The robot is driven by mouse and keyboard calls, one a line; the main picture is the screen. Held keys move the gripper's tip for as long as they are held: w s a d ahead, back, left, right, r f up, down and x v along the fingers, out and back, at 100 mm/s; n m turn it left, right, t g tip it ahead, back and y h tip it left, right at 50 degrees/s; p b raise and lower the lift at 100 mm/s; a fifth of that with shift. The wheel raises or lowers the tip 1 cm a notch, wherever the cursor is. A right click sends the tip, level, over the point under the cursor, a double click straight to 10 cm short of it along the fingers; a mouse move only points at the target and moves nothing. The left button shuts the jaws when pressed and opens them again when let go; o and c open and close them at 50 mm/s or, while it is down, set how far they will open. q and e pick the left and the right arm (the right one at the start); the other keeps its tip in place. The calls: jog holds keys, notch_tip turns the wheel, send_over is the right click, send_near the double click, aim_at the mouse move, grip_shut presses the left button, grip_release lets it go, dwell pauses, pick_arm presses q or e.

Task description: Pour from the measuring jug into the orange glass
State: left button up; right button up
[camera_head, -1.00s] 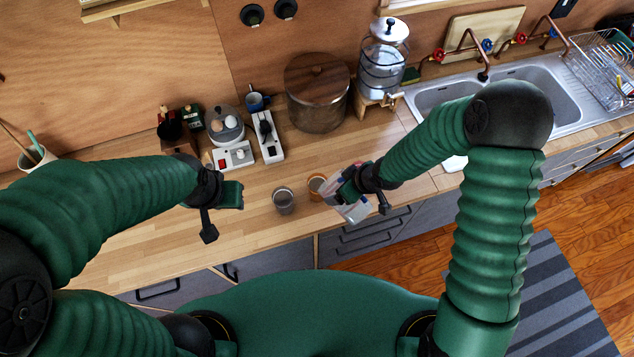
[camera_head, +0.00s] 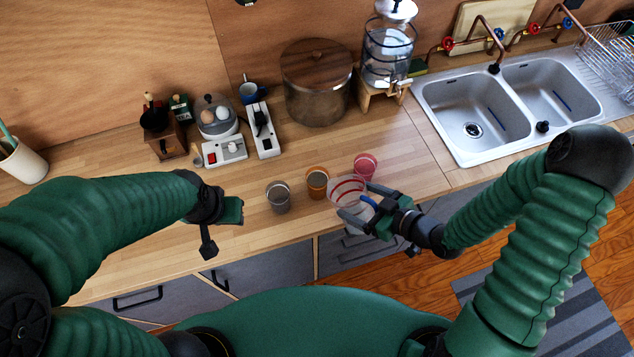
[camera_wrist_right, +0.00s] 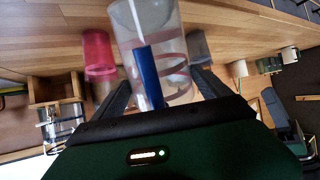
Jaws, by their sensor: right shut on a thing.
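The measuring jug (camera_head: 347,190) is clear with red bands and has a blue handle. My right gripper (camera_head: 367,212) is shut on it and holds it at the counter's front edge, just right of the orange glass (camera_head: 317,182). The jug looks roughly upright, its mouth up. The orange glass stands upright on the counter; its contents are too small to tell. In the right wrist view the jug (camera_wrist_right: 165,50) sits between the fingers and the orange glass is not clear. My left gripper (camera_head: 230,212) hangs left of the glasses, holding nothing visible; its jaw opening is unclear.
A grey glass (camera_head: 278,197) stands left of the orange one, a pink glass (camera_head: 366,165) behind and right of the jug. Behind are a power strip (camera_head: 262,131), an egg cooker (camera_head: 216,118) and a large pot (camera_head: 317,84).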

jog(key=s+d+f+t+y+b, duration=0.2)
jog(key=s+d+t+y+b, duration=0.1)
jog(key=b, duration=0.6)
jog(key=shift+d+f+y, duration=0.1)
jog(key=shift+f+y, duration=0.3)
jog(key=shift+s+d+t+y+b, duration=0.1)
jog(key=shift+t+y+b, duration=0.25)
jog(key=shift+b, duration=0.35)
jog(key=shift+s+d+r, duration=0.1)
